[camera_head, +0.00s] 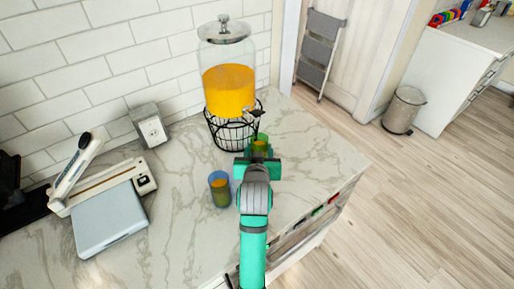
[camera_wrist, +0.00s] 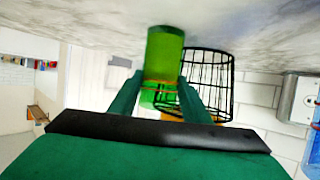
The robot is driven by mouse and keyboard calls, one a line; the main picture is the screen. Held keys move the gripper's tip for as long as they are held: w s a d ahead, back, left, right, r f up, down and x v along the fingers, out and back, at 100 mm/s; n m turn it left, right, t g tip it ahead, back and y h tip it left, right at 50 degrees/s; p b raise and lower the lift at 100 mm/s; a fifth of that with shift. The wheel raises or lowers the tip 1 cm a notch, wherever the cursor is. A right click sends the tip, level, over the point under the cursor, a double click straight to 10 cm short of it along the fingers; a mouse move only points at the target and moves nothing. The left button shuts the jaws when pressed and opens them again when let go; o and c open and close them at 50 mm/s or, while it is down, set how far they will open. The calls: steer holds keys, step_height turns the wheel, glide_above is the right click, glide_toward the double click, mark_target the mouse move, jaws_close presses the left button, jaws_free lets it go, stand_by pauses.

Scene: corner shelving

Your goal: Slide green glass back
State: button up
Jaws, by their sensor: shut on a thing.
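The green glass (camera_head: 260,146) stands on the marble counter (camera_head: 315,160), just in front of the black wire stand (camera_head: 226,131) of the drink dispenser. My gripper (camera_head: 258,158) is shut on the green glass, reaching it from the front and partly hiding it in the head view. In the wrist view, which looks upside down, the green glass (camera_wrist: 164,55) sits between the two fingers of my gripper (camera_wrist: 160,85). The wire stand (camera_wrist: 208,75) shows right beside and behind the glass there; I cannot tell if they touch.
The glass dispenser (camera_head: 229,90) with orange liquid stands on the wire stand, its tap above the glass. A scale-like appliance (camera_head: 108,215) is further left. The counter's right edge is near; counter right of the glass is clear.

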steer(key=shift+s+d, duration=0.9)
steer(key=shift+s, duration=0.35)
steer(key=shift+s+d, duration=0.9)
steer(key=shift+s, duration=0.3)
steer(key=shift+w+d, duration=1.75)
steer(key=shift+d, duration=0.65)
steer(key=shift+w+d, duration=1.8)
steer(key=shift+d, duration=0.65)
steer(key=shift+w+d, duration=1.75)
steer(key=shift+d, duration=0.65)
steer(key=o, duration=1.4)
steer(key=shift+a, duration=0.1)
steer(key=v, duration=1)
steer(key=shift+s, duration=0.3)
